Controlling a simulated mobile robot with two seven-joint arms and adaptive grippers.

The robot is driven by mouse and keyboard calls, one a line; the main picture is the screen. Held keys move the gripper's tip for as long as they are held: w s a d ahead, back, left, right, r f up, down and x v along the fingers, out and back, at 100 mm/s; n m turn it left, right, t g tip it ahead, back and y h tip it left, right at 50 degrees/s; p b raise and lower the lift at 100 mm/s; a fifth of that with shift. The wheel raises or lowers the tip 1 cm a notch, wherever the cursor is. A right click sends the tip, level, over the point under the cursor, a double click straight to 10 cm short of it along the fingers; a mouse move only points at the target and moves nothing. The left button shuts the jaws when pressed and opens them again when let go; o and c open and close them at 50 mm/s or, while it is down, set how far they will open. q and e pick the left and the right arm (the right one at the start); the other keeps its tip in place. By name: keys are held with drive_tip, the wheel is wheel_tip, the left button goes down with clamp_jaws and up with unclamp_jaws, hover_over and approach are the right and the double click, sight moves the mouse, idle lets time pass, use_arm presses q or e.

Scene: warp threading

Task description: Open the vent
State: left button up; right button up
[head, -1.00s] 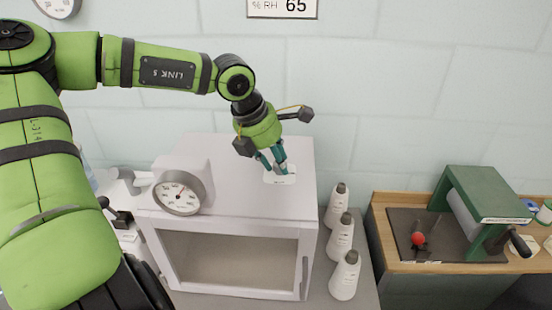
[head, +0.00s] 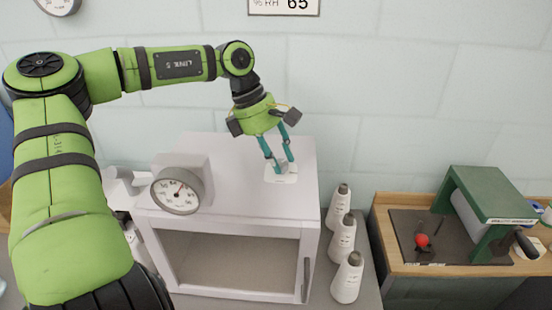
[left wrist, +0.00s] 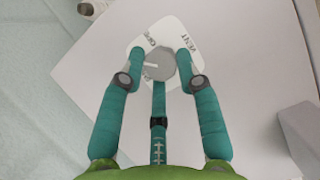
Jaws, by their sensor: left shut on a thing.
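The vent's grey knob (left wrist: 160,65) sits on a white label plate (left wrist: 175,28) that carries the word VENT and a partly covered word that looks like OPEN. A white pointer line on the knob points to the left in the left wrist view, toward that partly covered word. In the head view the plate (head: 283,178) lies on top of the white cabinet (head: 235,165). My left gripper (head: 280,168) reaches down to it and its teal fingers (left wrist: 159,60) are shut on the knob from its sides. My right gripper is not in view.
A round dial gauge (head: 176,192) stands at the cabinet's front left top, clear of my gripper. Several thread cones (head: 342,238) stand right of the cabinet. A green press-like device (head: 490,195) stands on a wooden bench at right.

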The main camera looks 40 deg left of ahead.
use_arm(q)
drive_tip(key=m+g, duration=0.1)
drive_tip(key=m, duration=0.1)
drive_tip(key=m+g+b, duration=0.1)
drive_tip(key=m, duration=0.1)
drive_tip(key=shift+w+f+m+h, duration=0.2)
drive_tip(key=shift+m+h, duration=0.1)
drive_tip(key=shift+m, duration=0.1)
drive_tip(key=shift+w+m+g+b, duration=0.1)
drive_tip(key=shift+m+g+b, duration=0.6)
drive_tip(key=shift+m, duration=1.6)
drive_tip(key=o, duration=1.1)
drive_tip(key=shift+d, duration=0.1)
drive_tip(key=shift+r, duration=0.15)
drive_tip(key=shift+r, duration=0.1)
drive_tip(key=v, duration=1.1)
drive_tip(key=shift+w+r, duration=0.2)
drive_tip(key=shift+r, duration=0.2)
drive_tip(key=shift+p, duration=0.3)
